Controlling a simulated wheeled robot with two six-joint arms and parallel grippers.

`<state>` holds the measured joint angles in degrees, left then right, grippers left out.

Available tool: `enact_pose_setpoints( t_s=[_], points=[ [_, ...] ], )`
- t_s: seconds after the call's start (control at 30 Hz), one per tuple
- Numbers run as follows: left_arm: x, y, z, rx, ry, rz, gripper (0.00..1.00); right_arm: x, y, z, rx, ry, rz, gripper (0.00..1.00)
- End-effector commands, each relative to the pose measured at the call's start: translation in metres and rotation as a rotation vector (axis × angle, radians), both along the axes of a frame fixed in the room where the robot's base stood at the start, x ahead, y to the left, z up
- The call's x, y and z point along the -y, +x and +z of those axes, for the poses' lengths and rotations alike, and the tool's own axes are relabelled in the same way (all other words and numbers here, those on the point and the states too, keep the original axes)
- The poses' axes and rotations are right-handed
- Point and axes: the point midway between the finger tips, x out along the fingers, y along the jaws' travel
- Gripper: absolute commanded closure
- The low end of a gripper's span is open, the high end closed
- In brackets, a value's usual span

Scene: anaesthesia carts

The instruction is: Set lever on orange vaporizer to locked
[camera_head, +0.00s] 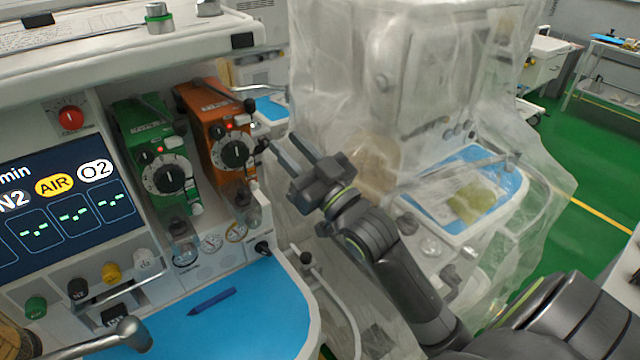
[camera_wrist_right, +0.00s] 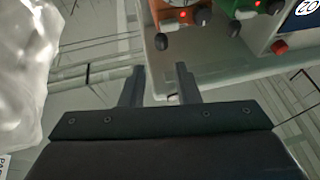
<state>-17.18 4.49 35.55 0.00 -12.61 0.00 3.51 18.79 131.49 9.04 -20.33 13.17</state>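The orange vaporizer (camera_head: 203,108) stands to the right of the green vaporizer (camera_head: 133,118) on the anaesthesia machine. It has a round dial (camera_head: 234,153) on its front, a red light and dark knobs. A dark lever-like part lies along its top; its setting is too small to tell. In the right wrist view the orange vaporizer (camera_wrist_right: 205,19) is at the top, partly cut off. My right gripper (camera_head: 283,143) is open and empty, to the right of the orange vaporizer and apart from it. Its two fingers (camera_wrist_right: 160,72) point toward the machine. My left gripper is not in view.
A blue work surface (camera_head: 262,290) with a dark blue pen (camera_head: 212,301) lies below the vaporizers. A plastic-draped machine (camera_head: 350,60) stands close behind and right of my right arm. A display (camera_head: 65,205) is at left. Green floor (camera_head: 600,180) is open at far right.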

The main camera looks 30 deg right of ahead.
Motion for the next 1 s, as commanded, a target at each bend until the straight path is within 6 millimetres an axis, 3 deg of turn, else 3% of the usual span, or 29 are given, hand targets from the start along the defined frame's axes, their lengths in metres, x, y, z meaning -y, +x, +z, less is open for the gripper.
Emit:
enact_pose_setpoints(
  t_s=[0.2,0.4,1.0],
  points=[
    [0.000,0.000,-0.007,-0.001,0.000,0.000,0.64,0.008,-0.038,-0.018,-0.005,-0.002,-0.002,0.71],
    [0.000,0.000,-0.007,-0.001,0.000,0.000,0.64,0.013,-0.059,-0.026,-0.003,-0.001,-0.001,0.71],
    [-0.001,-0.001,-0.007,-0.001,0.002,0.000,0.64,0.014,-0.069,-0.029,-0.001,-0.001,0.001,0.71]
  ],
)
